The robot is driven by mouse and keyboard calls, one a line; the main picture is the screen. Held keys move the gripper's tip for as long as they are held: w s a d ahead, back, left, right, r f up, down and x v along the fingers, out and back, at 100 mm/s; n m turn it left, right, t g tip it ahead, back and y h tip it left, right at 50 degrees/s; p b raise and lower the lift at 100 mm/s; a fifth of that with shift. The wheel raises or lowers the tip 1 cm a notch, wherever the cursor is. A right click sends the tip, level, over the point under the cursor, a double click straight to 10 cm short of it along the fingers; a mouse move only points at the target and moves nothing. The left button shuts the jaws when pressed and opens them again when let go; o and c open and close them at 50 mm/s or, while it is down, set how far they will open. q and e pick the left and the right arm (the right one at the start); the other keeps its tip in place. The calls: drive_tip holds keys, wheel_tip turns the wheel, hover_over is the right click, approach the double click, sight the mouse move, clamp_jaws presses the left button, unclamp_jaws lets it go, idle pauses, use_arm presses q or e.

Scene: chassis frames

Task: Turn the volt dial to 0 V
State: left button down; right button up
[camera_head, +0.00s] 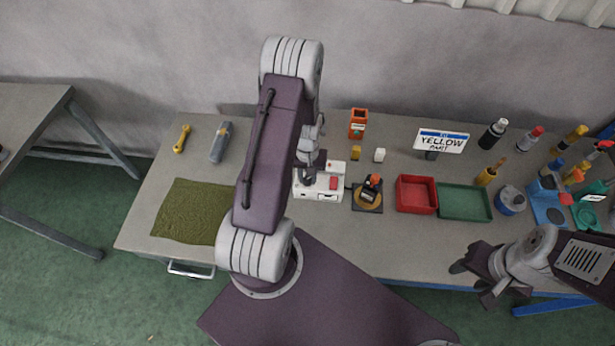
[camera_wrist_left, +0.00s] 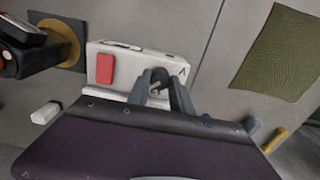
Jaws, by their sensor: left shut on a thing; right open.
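A white box-shaped device (camera_head: 319,195) with a red rectangular part (camera_head: 333,183) stands on the table. In the left wrist view the white device (camera_wrist_left: 130,47) shows the red part (camera_wrist_left: 104,69) and a dark letter like a V (camera_wrist_left: 182,72). My left gripper (camera_head: 309,175) reaches down over the device; its fingers (camera_wrist_left: 158,78) are shut on the dark volt dial on its top. The dial is mostly hidden by the fingers, and I cannot read its setting. My right gripper (camera_head: 478,284) is open and empty, in front of the table's right part.
Just right of the device lies a dark square pad with an orange-and-black item (camera_head: 371,185). Further right are a red tray (camera_head: 430,181), a green tray (camera_head: 470,217) and several bottles and tools. An olive cloth (camera_head: 185,212) lies at left.

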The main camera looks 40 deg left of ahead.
sight(308, 179)
use_arm(q)
drive_tip(key=shift+m, duration=1.6)
drive_tip(key=c, duration=1.1)
unclamp_jaws()
drive_tip(key=shift+c, duration=0.2)
drive_tip(key=shift+r, duration=0.15)
drive_tip(key=shift+w+r+b, duration=0.1)
drive_tip(key=shift+r+b, duration=0.2)
drive_tip(key=shift+r, duration=0.05)
wheel_tip(308, 179, up, 8)
drive_tip(key=b, duration=0.1)
